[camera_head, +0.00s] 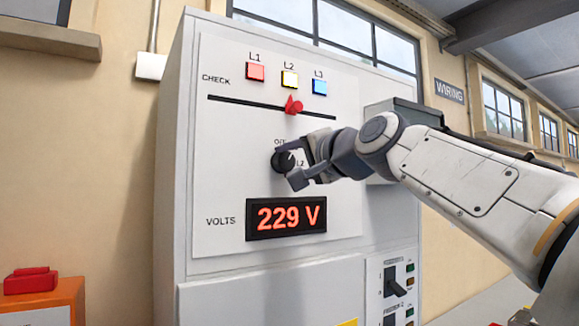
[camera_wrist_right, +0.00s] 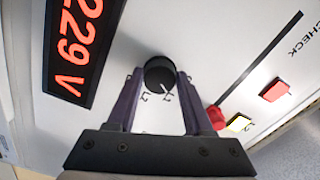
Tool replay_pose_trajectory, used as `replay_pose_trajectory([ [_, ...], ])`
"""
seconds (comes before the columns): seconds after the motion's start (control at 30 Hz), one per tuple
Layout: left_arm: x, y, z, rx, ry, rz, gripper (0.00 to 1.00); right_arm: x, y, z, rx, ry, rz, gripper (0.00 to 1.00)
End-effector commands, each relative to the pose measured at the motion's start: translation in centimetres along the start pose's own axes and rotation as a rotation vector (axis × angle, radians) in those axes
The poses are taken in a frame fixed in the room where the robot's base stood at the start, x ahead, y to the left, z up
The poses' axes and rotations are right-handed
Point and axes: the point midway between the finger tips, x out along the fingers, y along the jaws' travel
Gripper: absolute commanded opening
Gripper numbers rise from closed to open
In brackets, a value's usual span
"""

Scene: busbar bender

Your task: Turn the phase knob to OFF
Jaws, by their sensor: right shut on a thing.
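The phase knob (camera_head: 283,161) is a round black dial on the white panel, below the slot and above the voltage display. An "OFF" label, partly hidden, is above it and "L2" is at its right. In the right wrist view the knob (camera_wrist_right: 159,76) has a white pointer line, angled towards the lower right of that picture, away from the red voltage display. My right gripper (camera_head: 296,166) is shut on the knob, with a finger on either side of it. In the head view it hides part of the dial and labels. My left gripper is out of view.
The voltage display (camera_head: 286,218) reads 229 V. A red slider (camera_head: 293,105) sits in the CHECK slot under the yellow L2 lamp (camera_head: 289,79), between the red lamp (camera_head: 255,71) and blue lamp (camera_head: 320,86). A switch panel (camera_head: 397,284) is at lower right.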

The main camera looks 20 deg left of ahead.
Motion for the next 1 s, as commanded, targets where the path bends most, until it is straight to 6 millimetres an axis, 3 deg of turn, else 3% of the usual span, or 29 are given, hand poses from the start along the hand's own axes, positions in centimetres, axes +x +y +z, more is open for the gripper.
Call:
replay_pose_trajectory([
  [0.5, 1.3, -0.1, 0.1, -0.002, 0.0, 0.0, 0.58, 0.1, 0.3, 0.1, -0.431, -0.003, 0.003, 0.0],
  [1.0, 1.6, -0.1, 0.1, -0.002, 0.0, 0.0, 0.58, 0.1, 0.3, 0.1, -0.591, -0.005, 0.004, 0.0],
])
